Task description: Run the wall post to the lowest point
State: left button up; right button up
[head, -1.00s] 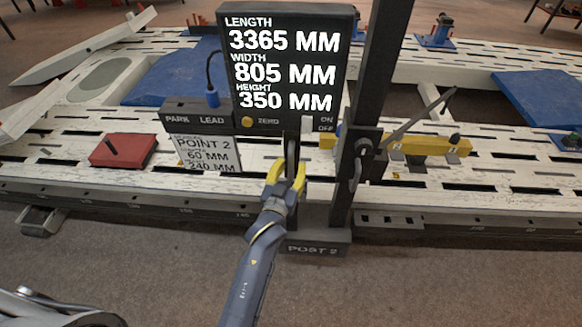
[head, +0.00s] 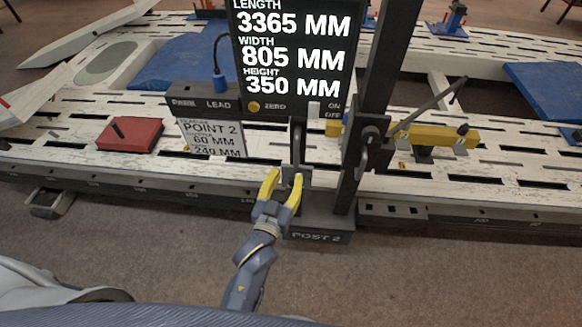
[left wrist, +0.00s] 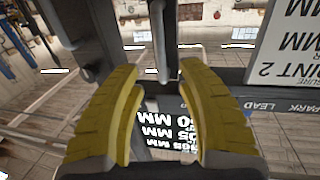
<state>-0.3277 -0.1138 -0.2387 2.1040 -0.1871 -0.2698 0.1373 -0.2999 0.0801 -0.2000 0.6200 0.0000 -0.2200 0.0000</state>
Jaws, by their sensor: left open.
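The wall post (head: 377,75) is a dark upright column on a base labelled POST 2 (head: 317,237). A dark display box (head: 294,55) beside it reads length 3365, width 805 and height 350 MM. A grey upright handle bar (head: 297,140) hangs under the box; it also shows in the left wrist view (left wrist: 157,40). My left gripper (head: 285,176) has yellow fingers and is open near the handle's lower end. In the left wrist view the bar appears between and beyond the fingertips (left wrist: 158,68); contact cannot be told. My right gripper is not in view.
A lever (head: 425,108) and a yellow beam (head: 430,136) lie right of the post. A POINT 2 card (head: 211,137) hangs under the PARK LEAD box (head: 205,101) on the left. A red block (head: 130,134) sits on the pale slotted bench (head: 60,150). The floor in front is open.

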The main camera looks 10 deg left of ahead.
pick_arm(q)
jog(key=shift+s+a, duration=0.15)
jog(key=shift+s, duration=1)
jog(key=shift+a, duration=0.1)
jog(key=m+g+h, duration=0.2)
jog(key=m+h, duration=0.3)
jog(key=h, duration=0.1)
send_near(295, 148)
jog(key=x, duration=1.1)
jog(key=shift+c, duration=0.2)
grip_shut()
